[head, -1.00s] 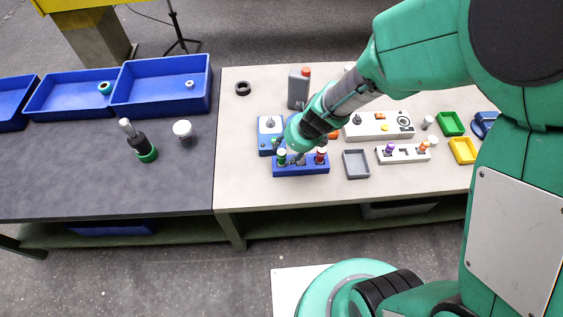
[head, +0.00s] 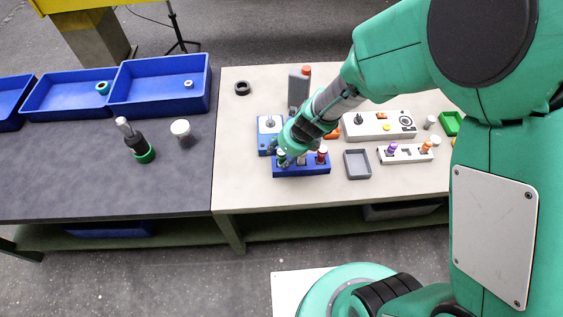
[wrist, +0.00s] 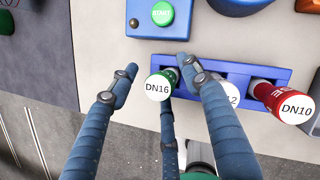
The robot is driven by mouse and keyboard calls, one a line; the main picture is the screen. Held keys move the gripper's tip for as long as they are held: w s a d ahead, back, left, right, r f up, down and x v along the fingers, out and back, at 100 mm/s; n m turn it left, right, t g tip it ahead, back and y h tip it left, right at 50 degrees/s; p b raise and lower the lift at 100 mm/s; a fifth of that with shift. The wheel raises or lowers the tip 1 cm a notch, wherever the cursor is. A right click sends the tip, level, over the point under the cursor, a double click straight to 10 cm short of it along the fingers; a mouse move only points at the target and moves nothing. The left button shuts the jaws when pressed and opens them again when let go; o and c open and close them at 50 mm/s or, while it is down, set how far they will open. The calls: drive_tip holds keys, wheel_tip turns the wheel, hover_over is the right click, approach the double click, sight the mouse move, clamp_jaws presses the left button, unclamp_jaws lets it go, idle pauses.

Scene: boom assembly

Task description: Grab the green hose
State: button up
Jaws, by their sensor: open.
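The green hose (wrist: 159,86), with a white end marked DN16, stands in the left end of a blue holder (wrist: 212,72). In the head view the hose (head: 281,158) is partly hidden by my gripper. My gripper (wrist: 160,70) is open, with one finger left and one right of the hose; a third finger is below it. I see no finger closed on it. A hose marked with a 12 (wrist: 231,94) is partly hidden behind the right finger. The red hose DN10 (wrist: 284,100) stands at the holder's right end.
A blue box with a green START button (wrist: 163,14) is just behind the holder.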

clamp_jaws()
idle(0.3)
drive_tip(key=shift+r, duration=0.1)
drive_tip(key=shift+r+p, duration=2.5)
drive_tip(key=shift+r, duration=2.4)
